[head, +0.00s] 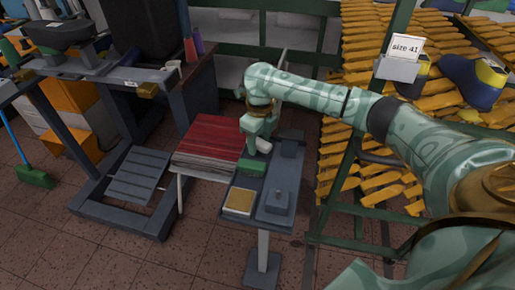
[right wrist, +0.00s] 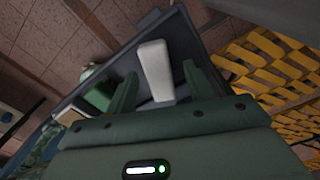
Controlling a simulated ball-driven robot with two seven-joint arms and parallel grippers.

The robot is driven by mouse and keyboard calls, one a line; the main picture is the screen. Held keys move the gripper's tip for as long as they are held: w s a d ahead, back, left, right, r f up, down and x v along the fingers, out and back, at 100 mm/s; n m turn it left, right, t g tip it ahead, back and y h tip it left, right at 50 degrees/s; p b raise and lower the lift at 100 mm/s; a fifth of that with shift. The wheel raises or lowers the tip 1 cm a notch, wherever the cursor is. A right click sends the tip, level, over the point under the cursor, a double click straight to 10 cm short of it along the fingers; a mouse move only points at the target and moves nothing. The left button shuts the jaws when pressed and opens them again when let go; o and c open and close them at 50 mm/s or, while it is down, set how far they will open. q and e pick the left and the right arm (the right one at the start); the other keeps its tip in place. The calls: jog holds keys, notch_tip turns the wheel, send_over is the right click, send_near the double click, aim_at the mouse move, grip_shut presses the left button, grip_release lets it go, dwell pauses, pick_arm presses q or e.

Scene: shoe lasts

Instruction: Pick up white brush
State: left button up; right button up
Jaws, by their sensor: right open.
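The white brush (right wrist: 155,68) lies on a small grey stand (head: 268,205). In the head view a white part of it (head: 264,146) shows beside my right gripper (head: 255,148), which partly covers it. In the right wrist view my right gripper (right wrist: 160,72) is open, with one finger on each side of the brush and a gap to each finger. Whether the fingers are down at the brush's height I cannot tell. My left gripper is not in view.
On the stand are a green block (head: 251,167), a tan pad (head: 239,201) and a dark grey block (head: 278,202). A red-topped stack (head: 212,140) stands left of it. A green rack with yellow slats (head: 365,150) stands close on the right.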

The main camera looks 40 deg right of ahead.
jog(key=shift+f, duration=0.9)
jog(key=shift+r, duration=0.2)
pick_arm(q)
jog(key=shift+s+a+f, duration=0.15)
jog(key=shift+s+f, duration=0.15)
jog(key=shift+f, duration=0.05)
pick_arm(e)
grip_shut()
jog(key=shift+r+p, duration=0.3)
jog(key=shift+r, duration=0.25)
notch_tip(320, 180, up, 3)
jog(key=shift+w+p, duration=0.1)
jog(key=shift+p, duration=0.8)
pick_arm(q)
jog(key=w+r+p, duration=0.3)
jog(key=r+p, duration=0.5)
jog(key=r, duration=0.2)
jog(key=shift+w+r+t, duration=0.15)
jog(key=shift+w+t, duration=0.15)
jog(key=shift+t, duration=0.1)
pick_arm(e)
jog(key=s+a+r, duration=0.8)
jog(key=s+r, duration=0.1)
jog(key=s, duration=0.2)
jog(key=shift+a, duration=0.4)
